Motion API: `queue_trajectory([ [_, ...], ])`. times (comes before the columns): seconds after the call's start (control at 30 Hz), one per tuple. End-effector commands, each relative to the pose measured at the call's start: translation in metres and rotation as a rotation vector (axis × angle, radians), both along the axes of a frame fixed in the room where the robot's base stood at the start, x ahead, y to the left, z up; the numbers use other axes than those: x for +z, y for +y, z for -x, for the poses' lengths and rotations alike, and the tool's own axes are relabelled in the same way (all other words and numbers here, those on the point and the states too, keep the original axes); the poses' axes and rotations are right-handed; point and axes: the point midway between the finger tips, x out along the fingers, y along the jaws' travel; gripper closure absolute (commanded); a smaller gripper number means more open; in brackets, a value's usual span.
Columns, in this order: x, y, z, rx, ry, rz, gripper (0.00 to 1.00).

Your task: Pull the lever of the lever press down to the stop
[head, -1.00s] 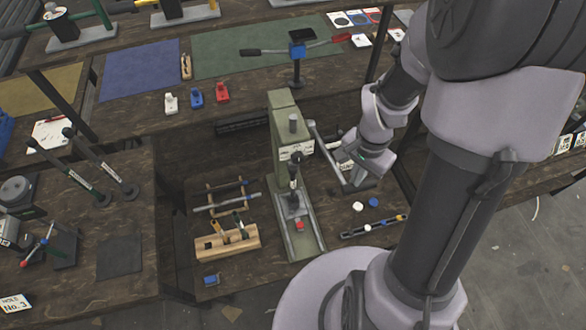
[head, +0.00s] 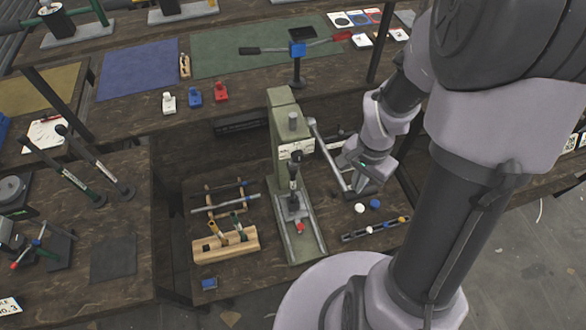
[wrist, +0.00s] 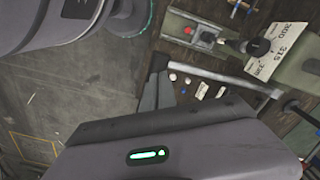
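The lever press has a green column (head: 283,132) with a pale label, standing on a long base plate. Its grey lever (head: 328,158) slopes down from the pivot toward the lower right. A red piece (head: 299,227) sits on the base below the dark ram. My gripper (head: 362,184) is at the lever's outer end. In the wrist view the lever (wrist: 215,77) runs from the press to my dark fingers (wrist: 157,88).
A wooden holder (head: 225,244) with tools stands left of the press. White and blue caps (head: 375,204) and a dark strip (head: 375,229) lie right of the base. A blue-headed stand (head: 297,50) rises behind. A side table (head: 75,215) is at the left.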

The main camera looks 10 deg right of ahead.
Motion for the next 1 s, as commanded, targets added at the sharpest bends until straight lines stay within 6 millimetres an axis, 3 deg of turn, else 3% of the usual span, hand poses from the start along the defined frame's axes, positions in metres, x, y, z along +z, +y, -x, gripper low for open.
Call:
queue_trajectory([
  [0.47, -0.002, 0.0, 0.0, 0.0, 0.0, 0.0, 1.0],
  [1.0, -0.033, 0.0, 0.004, 0.0, 0.0, 0.0, 1.0],
])
